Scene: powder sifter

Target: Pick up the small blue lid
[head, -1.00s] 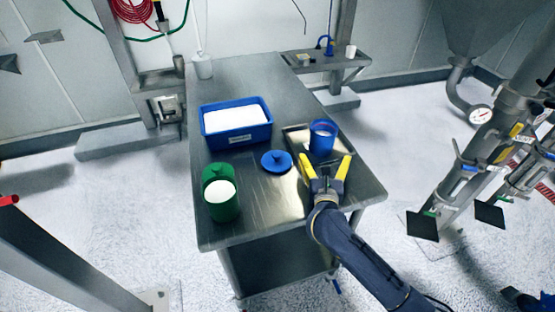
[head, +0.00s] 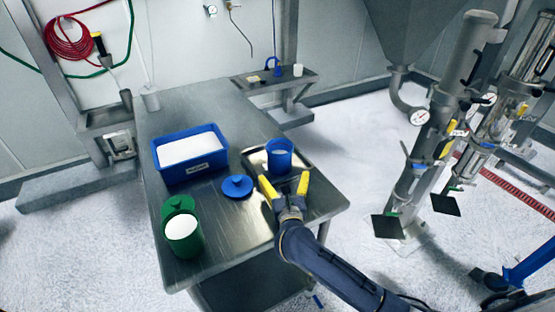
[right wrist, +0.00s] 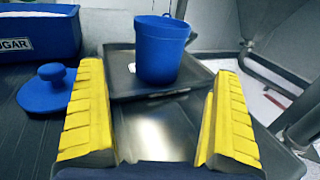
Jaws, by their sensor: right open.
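The small blue lid (head: 238,187) lies on the steel table, its round knob upward. It also shows at the left in the right wrist view (right wrist: 48,88), just outside the left finger. My right gripper (head: 285,188) is open and empty, to the right of the lid and in front of the blue cup. My left gripper is not in view.
A blue bin (head: 190,155) of white powder, labelled sugar, stands behind the lid. A green container (head: 183,235) with white contents and a green lid is at the front left. The metal tray (right wrist: 122,82) lies under the cup. The table's far part (head: 195,98) is clear.

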